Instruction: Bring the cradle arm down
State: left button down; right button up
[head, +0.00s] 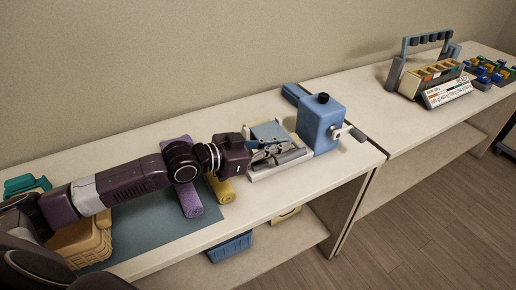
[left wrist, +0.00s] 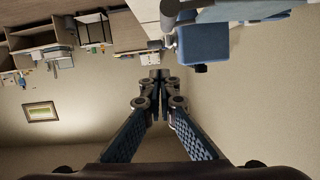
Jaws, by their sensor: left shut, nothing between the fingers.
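A blue machine (head: 320,122) with a black knob on top and a metal crank at its side stands near the table's right end; it also shows at the top of the left wrist view (left wrist: 205,42). A pale tray (head: 252,176) with grey bars and a light-blue panel (head: 268,131) adjoins its left side. I cannot tell for certain which part is the cradle arm. My left gripper (head: 276,146) is shut and empty, over the tray and left of the blue machine.
A rack with a raised handle (head: 425,38) and colourful items (head: 490,72) stand on the farther table. The table strip right of the blue machine is clear.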

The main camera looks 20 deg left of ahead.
pick_arm(q)
jog(key=b+v, duration=0.1)
jog(key=v, duration=0.5)
jog(key=shift+s+a, duration=0.2)
